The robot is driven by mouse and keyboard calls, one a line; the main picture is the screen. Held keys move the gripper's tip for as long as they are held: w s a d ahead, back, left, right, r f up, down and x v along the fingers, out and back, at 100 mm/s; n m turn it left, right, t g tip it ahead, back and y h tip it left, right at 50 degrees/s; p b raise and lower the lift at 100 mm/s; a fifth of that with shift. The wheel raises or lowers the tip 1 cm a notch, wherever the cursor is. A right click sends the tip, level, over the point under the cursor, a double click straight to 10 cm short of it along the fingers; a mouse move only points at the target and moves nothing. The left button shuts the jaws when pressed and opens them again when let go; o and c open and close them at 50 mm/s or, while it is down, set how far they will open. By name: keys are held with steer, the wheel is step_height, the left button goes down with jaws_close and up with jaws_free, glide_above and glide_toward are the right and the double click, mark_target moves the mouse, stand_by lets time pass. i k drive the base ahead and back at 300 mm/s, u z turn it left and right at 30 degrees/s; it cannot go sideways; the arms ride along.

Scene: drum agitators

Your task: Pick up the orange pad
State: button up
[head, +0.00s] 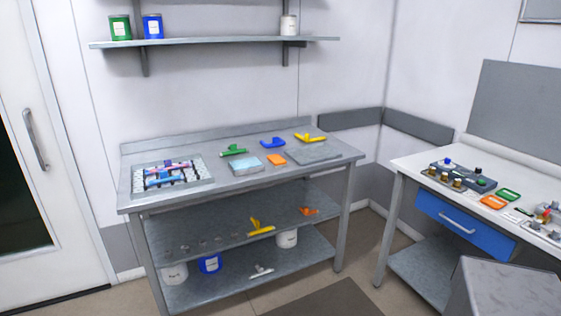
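A small flat orange pad (276,159) lies on the top of the steel table (222,187), near its middle. It sits just right of a light blue pad or folded cloth (245,165) and left of a flat grey plate (313,153). Nothing covers the orange pad. Another flat orange item (493,202), which looks like a frame or tray, lies on the right-hand bench. My gripper is not in view.
Green (234,150), blue (272,142) and yellow (310,137) tools lie behind the pad. A tray of parts (203,182) stands at the table's left. The right bench (410,165) has a blue drawer (463,225). A grey block (505,287) fills the lower right corner.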

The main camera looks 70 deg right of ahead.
mark_target(275, 160)
steer(key=z, duration=0.4)
steer(key=i, duration=0.6)
steer(key=z, duration=0.7)
steer(key=i, duration=0.5)
steer(key=z, duration=0.3)
